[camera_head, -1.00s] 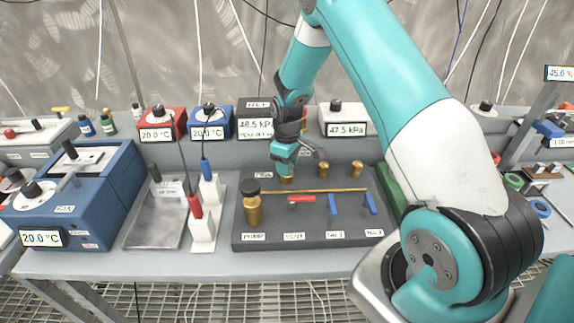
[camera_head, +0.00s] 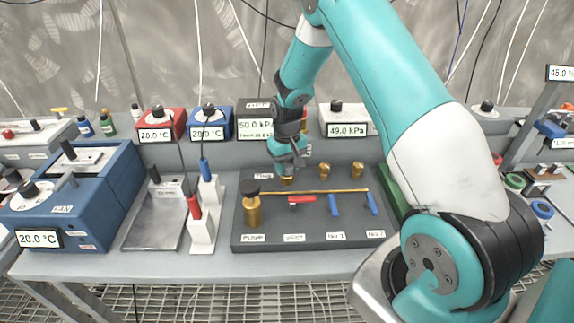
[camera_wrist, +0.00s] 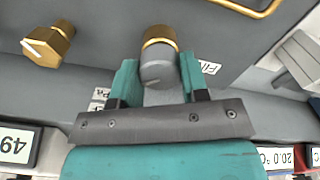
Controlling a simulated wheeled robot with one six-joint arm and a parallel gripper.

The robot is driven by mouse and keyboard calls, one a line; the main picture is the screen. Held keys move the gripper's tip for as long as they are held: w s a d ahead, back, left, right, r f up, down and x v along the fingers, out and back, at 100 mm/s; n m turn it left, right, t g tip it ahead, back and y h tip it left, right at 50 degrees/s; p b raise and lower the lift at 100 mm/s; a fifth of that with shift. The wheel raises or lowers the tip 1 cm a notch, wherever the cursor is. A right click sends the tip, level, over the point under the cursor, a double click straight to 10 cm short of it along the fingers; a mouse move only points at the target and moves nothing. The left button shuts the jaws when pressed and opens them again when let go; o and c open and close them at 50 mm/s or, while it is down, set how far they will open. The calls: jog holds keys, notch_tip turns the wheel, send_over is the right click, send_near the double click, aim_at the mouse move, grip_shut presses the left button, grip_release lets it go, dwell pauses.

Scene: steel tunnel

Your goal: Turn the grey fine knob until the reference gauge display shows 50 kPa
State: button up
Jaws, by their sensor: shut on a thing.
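The grey fine knob (camera_wrist: 158,72) has a brass collar and sits between the two teal fingers of my gripper (camera_wrist: 157,85) in the wrist view. My gripper is shut on it. In the head view my gripper (camera_head: 287,172) reaches down to the back left of the dark pressure panel (camera_head: 270,242), and the knob is mostly hidden there, with brass showing below. The reference gauge display (camera_head: 254,125) behind my wrist reads 50.0 kPa, its right edge partly covered by my arm. A smaller line under it is too small to read surely.
Another display (camera_head: 347,130) reads 49.0 kPa. On the panel stand a brass pump (camera_head: 253,208), a red lever (camera_head: 302,200), blue levers (camera_head: 333,204) and brass fittings (camera_head: 324,170). A blue heater box (camera_head: 75,205) and white probe stands (camera_head: 202,232) are to the left.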

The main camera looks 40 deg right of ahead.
aim_at(287, 165)
jog(key=shift+w, duration=0.1)
dwell(0.3)
jog(key=o, duration=0.9)
jog(key=shift+o, duration=0.2)
jog(key=shift+r, duration=0.1)
notch_tip(287, 165, up, 17)
jog(key=b, duration=0.2)
jog(key=shift+r, duration=0.15)
jog(key=s+a+r+n+y, duration=0.1)
jog(key=s+a+r+n, duration=0.25)
jog(key=s+a, duration=0.45)
jog(key=s+a+r+n+y, duration=0.2)
jog(key=s+a+n, duration=0.3)
jog(key=s+a, duration=1.1)
jog(key=s+y, duration=0.1)
jog(key=s, duration=0.3)
jog(key=shift+s+r, duration=0.2)
jog(key=shift+r, duration=0.05)
